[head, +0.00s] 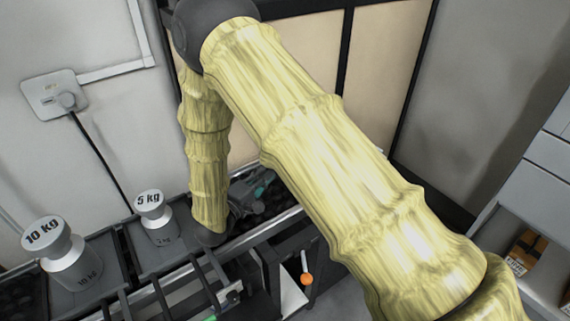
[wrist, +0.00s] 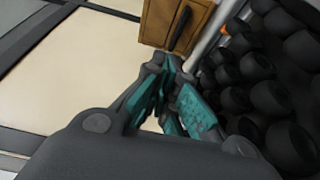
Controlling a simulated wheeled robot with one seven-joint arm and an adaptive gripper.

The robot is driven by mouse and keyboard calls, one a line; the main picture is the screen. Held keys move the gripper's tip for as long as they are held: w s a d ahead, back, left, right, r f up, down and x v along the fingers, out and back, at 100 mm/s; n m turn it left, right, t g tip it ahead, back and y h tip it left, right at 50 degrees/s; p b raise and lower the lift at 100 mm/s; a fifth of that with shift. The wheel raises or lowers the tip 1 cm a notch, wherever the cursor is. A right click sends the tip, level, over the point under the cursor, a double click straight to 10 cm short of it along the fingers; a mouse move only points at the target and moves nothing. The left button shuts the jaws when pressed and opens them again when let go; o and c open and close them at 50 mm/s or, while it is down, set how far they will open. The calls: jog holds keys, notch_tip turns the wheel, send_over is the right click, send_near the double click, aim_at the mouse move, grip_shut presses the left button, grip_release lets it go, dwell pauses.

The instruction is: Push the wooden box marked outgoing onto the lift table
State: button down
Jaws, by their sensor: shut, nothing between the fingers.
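A wooden box (wrist: 172,20) with a dark bar on its face shows at the top of the wrist view. No outgoing mark can be read on it. In the head view my arm covers the place where the box would be. My gripper (wrist: 172,66) has teal finger pads and is shut and empty, its tips pointing at the box's near edge. I cannot tell whether they touch it. In the head view the gripper (head: 258,188) is partly hidden behind my arm, low over the dark track. I cannot make out the lift table for certain.
Black rollers (wrist: 265,85) run beside the gripper at right in the wrist view. A 10 kg weight (head: 62,255) and a 5 kg weight (head: 155,215) stand at left in the head view. An orange knob (head: 306,280) is in front. A cardboard box (head: 525,255) sits on a shelf at right.

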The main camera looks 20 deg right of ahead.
jog(key=p+x, duration=0.1)
jog(key=x, duration=0.9)
jog(key=shift+s+d, duration=0.15)
jog(key=shift+d, duration=1.8)
